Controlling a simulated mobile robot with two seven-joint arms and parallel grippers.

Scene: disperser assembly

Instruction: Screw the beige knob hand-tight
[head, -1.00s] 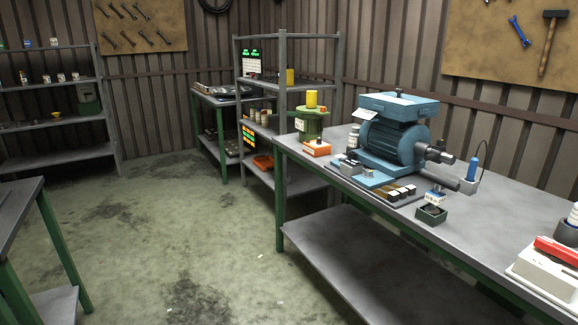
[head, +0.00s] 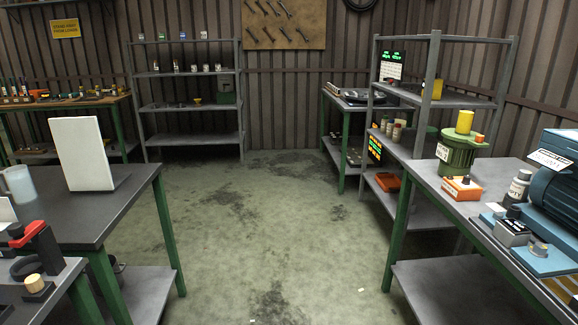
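A small beige cylindrical piece (head: 34,282), which may be the beige knob, sits on a dark block at the near left bench's edge. I cannot tell how tightly it is seated. Beside it stands a dark device with a red top part (head: 36,236) and a dark ring-shaped base. Neither of my grippers shows in the head view.
A dark-topped table (head: 105,205) at left holds a white upright panel (head: 80,152) and a translucent jug (head: 18,184). A right bench (head: 425,193) carries a green machine (head: 460,155), an orange box (head: 463,188) and a blue machine (head: 555,190). The floor (head: 262,235) between is open.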

